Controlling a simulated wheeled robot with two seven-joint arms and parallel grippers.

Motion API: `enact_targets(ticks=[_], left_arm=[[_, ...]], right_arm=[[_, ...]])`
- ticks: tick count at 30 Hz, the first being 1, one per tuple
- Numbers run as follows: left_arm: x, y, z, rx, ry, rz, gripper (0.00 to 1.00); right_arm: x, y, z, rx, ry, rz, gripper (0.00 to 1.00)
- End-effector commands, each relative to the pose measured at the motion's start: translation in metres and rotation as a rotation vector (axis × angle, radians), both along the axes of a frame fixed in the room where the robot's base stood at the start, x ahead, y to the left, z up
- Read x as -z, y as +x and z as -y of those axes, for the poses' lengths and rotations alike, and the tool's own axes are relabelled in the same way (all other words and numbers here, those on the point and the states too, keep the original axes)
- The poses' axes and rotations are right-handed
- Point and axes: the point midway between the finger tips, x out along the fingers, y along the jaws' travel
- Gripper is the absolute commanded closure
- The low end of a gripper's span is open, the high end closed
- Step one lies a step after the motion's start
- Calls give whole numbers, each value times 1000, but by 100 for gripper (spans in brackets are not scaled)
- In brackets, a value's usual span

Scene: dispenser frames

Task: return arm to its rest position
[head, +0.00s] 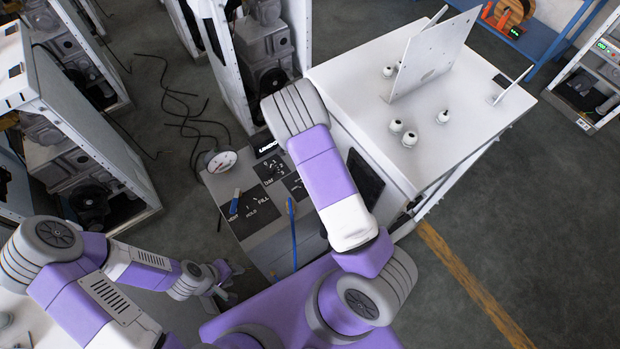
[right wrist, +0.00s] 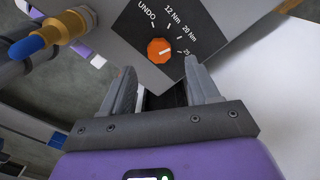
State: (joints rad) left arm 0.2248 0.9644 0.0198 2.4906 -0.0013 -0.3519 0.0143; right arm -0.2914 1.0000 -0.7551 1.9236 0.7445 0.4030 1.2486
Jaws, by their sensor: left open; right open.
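My left gripper (head: 228,284) is low in the head view, left of the purple body, with its jaws apart and nothing visible between them. My right arm (head: 322,170) reaches forward across the middle of the head view, bent over the panel beside the white table. Its gripper is hidden there behind the arm. In the right wrist view my right gripper (right wrist: 160,76) is open and empty. Its fingers point at an orange knob (right wrist: 159,51) on a dark panel marked UNDO, 12 Nm and 20 Nm. The knob lies just beyond the fingertips, and I see no contact.
A white table (head: 345,75) holds an upright white plate (head: 437,52) and several small white knobs. The dark control panel (head: 262,200) carries a blue-tipped handle (head: 234,203) and a gauge (head: 221,161). Dispenser frames (head: 85,130) stand left.

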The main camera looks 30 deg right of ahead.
Motion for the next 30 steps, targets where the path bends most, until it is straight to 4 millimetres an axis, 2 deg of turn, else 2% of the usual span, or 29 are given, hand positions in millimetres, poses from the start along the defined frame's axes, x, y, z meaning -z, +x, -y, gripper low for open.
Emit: enact_targets(ticks=[1, 6, 24, 26, 29, 30], left_arm=[[-1, 0, 0, 0, 0, 0, 57], [-2, 0, 0, 0, 0, 0, 57], [-2, 0, 0, 0, 0, 0, 57], [-2, 0, 0, 0, 0, 0, 57], [-2, 0, 0, 0, 0, 0, 57], [-2, 0, 0, 0, 0, 0, 57]], right_arm=[[-9, 1, -1, -1, 1, 3, 40], [-24, 0, 0, 0, 1, 1, 40], [-24, -2, 0, -5, 1, -3, 40], [-19, -7, -1, -37, 1, -13, 40], [-1, -32, -6, -187, 5, -53, 40], [9, -46, -10, -286, 13, -70, 40]])
